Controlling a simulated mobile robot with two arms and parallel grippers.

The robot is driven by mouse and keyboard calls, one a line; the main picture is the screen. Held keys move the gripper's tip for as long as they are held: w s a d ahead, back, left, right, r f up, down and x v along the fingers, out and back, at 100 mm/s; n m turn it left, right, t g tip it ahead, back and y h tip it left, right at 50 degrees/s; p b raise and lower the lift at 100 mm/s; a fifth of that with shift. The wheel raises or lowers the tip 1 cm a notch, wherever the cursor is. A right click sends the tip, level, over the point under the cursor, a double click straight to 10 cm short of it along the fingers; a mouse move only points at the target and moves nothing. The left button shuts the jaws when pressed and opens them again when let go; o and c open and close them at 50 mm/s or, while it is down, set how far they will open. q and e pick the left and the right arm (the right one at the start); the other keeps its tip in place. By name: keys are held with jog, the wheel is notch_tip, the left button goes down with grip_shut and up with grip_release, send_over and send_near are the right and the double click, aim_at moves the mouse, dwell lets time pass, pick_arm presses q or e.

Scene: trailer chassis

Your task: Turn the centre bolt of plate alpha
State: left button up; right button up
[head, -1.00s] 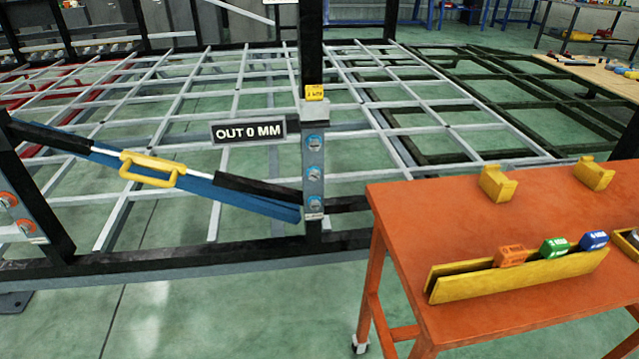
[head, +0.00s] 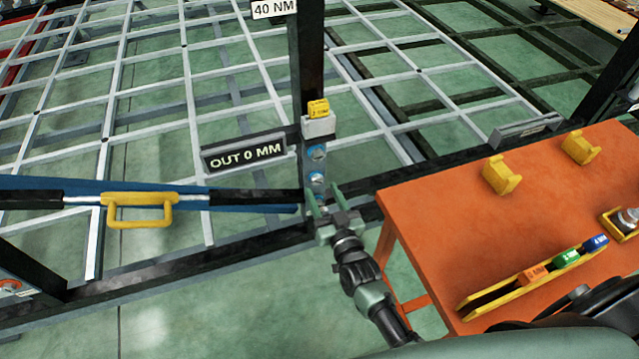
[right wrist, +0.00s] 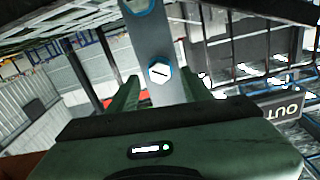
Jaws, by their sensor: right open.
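A grey upright plate (head: 327,165) with a column of blue-rimmed bolts is on the black post beside the "OUT 0 MM" sign. Its upper bolt (head: 317,152) and middle bolt (head: 316,178) show in the head view; the lowest is partly hidden by my right gripper. The plate's name is not readable. My right gripper (head: 323,190) is open and empty in front of the plate's lower part. In the right wrist view a white hex bolt head (right wrist: 160,73) with a dark slot lies beyond and between the fingers, apart from them. My left gripper is not in view.
An orange table (head: 440,215) stands close on the right, with yellow holders (head: 502,175) and a yellow rack (head: 490,298) of coloured tools. The "OUT 0 MM" sign (head: 243,153) juts left of the plate.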

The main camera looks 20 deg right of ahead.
aim_at(317, 180)
jog(key=shift+w, duration=1.45)
jog(key=shift+s, duration=0.1)
grip_shut()
jog(key=m, duration=0.4)
jog(key=shift+m, duration=0.4)
grip_release()
